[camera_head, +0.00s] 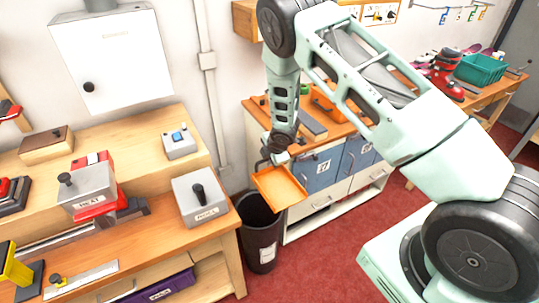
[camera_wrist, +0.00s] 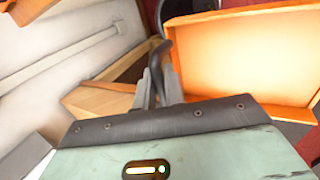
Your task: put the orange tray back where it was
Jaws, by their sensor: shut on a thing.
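The orange tray (camera_head: 282,188) hangs from my gripper (camera_head: 274,160) in the head view. It is held out in the air, tilted, in front of the blue-doored cabinet and above the black bin. In the wrist view the tray (camera_wrist: 245,62) fills the upper right, and its inside shows empty. My gripper (camera_wrist: 160,75) is shut at the tray's left edge, where a dark curved piece shows between and above the fingers. The exact grip point is partly hidden by the fingers.
A black bin (camera_head: 261,238) stands on the red floor between the left workbench (camera_head: 150,242) and the blue-doored cabinet (camera_head: 322,168). A grey block with a black knob (camera_head: 201,198) sits near the left bench's edge. An orange object (camera_head: 326,106) lies on the cabinet top, partly behind my arm.

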